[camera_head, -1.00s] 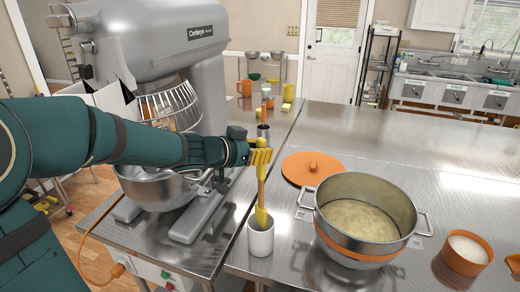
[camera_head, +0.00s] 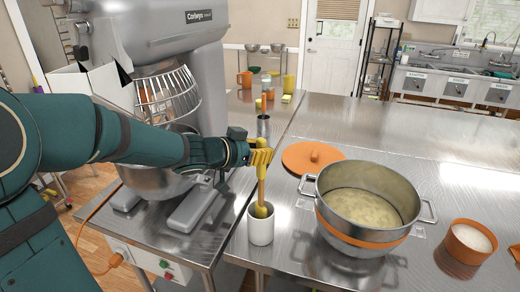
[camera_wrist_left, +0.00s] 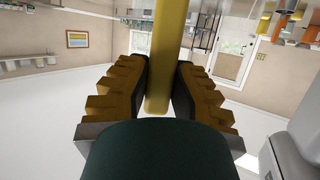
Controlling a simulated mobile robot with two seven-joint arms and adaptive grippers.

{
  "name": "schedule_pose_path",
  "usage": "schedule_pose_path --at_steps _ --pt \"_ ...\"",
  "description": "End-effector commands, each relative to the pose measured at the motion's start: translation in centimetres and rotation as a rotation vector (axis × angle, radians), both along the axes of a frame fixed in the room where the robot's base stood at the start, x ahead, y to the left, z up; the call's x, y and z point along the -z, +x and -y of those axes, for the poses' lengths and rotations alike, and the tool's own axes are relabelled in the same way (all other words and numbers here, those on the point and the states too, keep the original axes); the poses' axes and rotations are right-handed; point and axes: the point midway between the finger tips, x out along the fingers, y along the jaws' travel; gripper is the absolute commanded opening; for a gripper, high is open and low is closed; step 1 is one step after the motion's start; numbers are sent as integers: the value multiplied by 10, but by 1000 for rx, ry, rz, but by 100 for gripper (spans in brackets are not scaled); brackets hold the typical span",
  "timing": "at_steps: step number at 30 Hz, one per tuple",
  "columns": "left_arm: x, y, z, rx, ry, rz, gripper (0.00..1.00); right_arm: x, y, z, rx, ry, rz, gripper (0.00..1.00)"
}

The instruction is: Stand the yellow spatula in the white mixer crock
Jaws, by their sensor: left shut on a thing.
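The yellow spatula (camera_head: 261,190) is close to upright. My left gripper (camera_head: 261,157) is shut on its upper part. The spatula's lower end is inside the mouth of the white mixer crock (camera_head: 260,232), and the crock's wall hides its tip. I cannot tell whether the tip touches the crock's bottom. The crock stands upright on the steel table, below my gripper. In the left wrist view, a yellow part of the spatula (camera_wrist_left: 168,50) runs between the two ridged fingers (camera_wrist_left: 160,90). My right gripper is not in view.
A steel pot (camera_head: 362,238) with an orange band stands right of the crock. An orange lid (camera_head: 305,166) lies behind it. A metal cup (camera_head: 263,126) stands behind my gripper. A large mixer (camera_head: 195,95) is at left. An orange bowl (camera_head: 468,245) stands at right.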

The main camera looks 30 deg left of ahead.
Motion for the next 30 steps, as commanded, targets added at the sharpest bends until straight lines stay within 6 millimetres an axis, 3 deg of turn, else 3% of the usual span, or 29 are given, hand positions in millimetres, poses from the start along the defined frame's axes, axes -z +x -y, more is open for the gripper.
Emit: schedule_pose_path --at_steps 30 --pt "47 0 0 0 0 0 0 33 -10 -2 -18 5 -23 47"
